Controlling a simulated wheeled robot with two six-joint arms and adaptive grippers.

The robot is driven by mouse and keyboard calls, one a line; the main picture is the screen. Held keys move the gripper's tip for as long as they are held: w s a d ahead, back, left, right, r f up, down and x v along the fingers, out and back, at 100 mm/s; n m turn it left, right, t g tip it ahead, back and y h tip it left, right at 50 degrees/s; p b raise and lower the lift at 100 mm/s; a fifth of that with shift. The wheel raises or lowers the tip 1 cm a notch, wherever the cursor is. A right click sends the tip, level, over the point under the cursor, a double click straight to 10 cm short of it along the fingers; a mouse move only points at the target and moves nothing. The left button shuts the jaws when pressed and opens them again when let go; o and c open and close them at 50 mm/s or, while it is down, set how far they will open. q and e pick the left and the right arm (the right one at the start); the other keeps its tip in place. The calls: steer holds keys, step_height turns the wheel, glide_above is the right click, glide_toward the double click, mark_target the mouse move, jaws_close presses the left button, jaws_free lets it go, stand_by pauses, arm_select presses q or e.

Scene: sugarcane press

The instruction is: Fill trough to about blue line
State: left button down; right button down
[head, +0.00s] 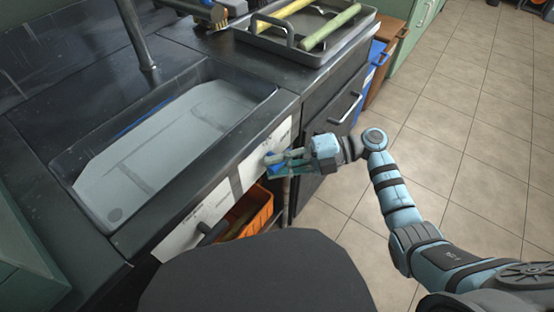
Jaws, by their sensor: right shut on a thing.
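The trough (262,92) is a grey basin set into the dark counter at left. A pale grey surface fills its lower part, with a round drain showing at the near end; I cannot tell clearly how deep any water is. The blue line (146,119) shows as a short strip along the far left inner wall, just above the pale surface. My right gripper (284,159) is at the white front panel below the trough's right rim, shut on a small blue handle (270,158). The fingers partly hide the handle. My left gripper is out of view.
A grey tray (290,52) with yellow-green cane pieces (330,27) stands on the counter behind. An orange crate (255,212) sits under the panel. A blue bin (374,62) stands beyond the cabinet.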

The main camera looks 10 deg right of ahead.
steer(key=c, duration=1.5)
jaws_free()
steer(key=shift+r, duration=0.1)
steer(key=shift+o, duration=0.2)
steer(key=shift+d, duration=0.1)
steer(key=v, duration=1.2)
steer(key=shift+w, duration=0.15)
